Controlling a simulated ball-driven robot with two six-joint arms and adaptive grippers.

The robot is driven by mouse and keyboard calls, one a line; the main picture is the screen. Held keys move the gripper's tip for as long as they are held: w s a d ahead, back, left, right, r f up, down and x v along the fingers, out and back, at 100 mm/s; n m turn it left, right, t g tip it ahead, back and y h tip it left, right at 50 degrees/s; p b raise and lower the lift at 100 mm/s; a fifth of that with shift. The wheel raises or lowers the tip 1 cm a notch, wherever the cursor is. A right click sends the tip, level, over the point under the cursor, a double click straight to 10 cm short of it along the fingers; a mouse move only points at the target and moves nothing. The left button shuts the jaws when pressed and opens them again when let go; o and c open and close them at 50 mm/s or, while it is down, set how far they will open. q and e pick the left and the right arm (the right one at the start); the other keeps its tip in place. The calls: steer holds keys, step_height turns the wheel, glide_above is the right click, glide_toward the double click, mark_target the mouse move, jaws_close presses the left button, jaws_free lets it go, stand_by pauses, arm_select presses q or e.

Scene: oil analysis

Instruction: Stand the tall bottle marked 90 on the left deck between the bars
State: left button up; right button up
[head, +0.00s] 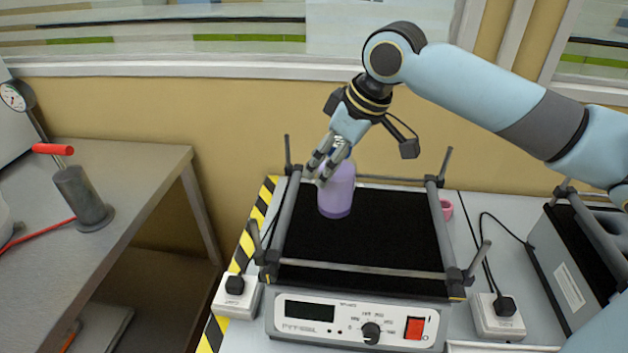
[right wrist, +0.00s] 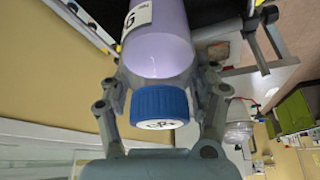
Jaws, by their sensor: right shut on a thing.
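The tall bottle (head: 338,193) is pale purple and looks upright over the back left part of the black deck (head: 365,235), inside the bars. Whether its base touches the deck I cannot tell. My right gripper (head: 325,165) is shut on it near the top. In the right wrist view the fingers (right wrist: 160,90) grip the bottle (right wrist: 160,40) just by its blue cap (right wrist: 160,107). A white label shows only in part, so the number 90 cannot be read. My left gripper is not in view.
Metal bars (head: 362,269) frame the deck on all sides, with upright posts at the corners. The shaker's control panel (head: 355,325) faces front. A second device (head: 575,260) stands to the right. A pink object (head: 447,209) lies behind the right bar. The deck's front and right are clear.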

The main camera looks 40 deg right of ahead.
mark_target(337, 143)
steer(key=x, duration=0.6)
steer(key=shift+w+a+p, duration=0.2)
steer(key=shift+a+p, duration=0.1)
steer(key=shift+a, duration=0.05)
steer(key=shift+f, duration=0.25)
steer(key=o, duration=1.5)
steer(key=v, duration=1.1)
steer(key=shift+s+r, duration=0.1)
steer(key=shift+r, duration=0.1)
steer(key=shift+s+r, duration=0.2)
steer(key=shift+r, duration=0.15)
